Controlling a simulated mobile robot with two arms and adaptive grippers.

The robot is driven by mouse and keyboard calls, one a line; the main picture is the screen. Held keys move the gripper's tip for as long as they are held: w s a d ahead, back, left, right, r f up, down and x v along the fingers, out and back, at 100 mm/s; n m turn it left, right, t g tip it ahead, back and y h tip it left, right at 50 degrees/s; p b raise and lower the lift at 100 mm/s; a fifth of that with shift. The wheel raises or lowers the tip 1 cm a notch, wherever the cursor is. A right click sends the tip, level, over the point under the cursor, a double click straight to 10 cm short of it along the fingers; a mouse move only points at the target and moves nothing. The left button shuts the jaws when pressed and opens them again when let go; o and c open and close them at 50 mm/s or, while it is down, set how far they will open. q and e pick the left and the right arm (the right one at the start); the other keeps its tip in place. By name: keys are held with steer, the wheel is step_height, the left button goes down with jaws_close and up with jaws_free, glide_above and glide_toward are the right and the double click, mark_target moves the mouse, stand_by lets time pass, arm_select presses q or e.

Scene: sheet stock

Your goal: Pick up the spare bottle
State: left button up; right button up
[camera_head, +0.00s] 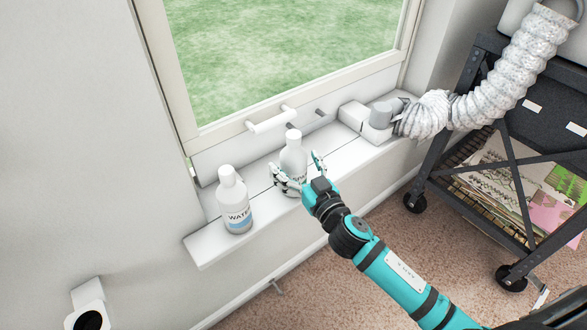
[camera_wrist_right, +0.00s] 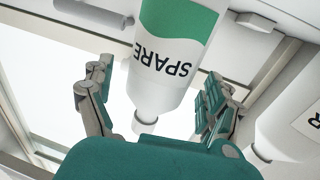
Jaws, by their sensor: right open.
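The spare bottle (camera_head: 293,152) is white with a white cap and stands upright on the windowsill. In the right wrist view the spare bottle (camera_wrist_right: 170,65) shows a green band and the word SPARE, upside down in the picture. My right gripper (camera_head: 296,168) is open, with one finger on each side of the bottle. The right wrist view shows the fingers (camera_wrist_right: 155,76) apart, with gaps beside the bottle; I cannot tell whether either touches it. Part of the bottle is hidden behind the gripper in the head view. My left gripper is not in view.
A water bottle (camera_head: 234,202) stands on the sill (camera_head: 205,245) to the left; it also shows in the right wrist view (camera_wrist_right: 292,122). A window handle (camera_head: 272,121) juts out behind the spare bottle. A white hose (camera_head: 500,75) and dark cart (camera_head: 455,130) are at right.

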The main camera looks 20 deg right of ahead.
steer(key=shift+w+a, duration=0.1)
steer(key=shift+w, duration=0.75)
steer(key=shift+c, duration=0.5)
steer(key=c, duration=1.3)
steer(key=shift+c, duration=1.1)
steer(key=shift+r, duration=0.1)
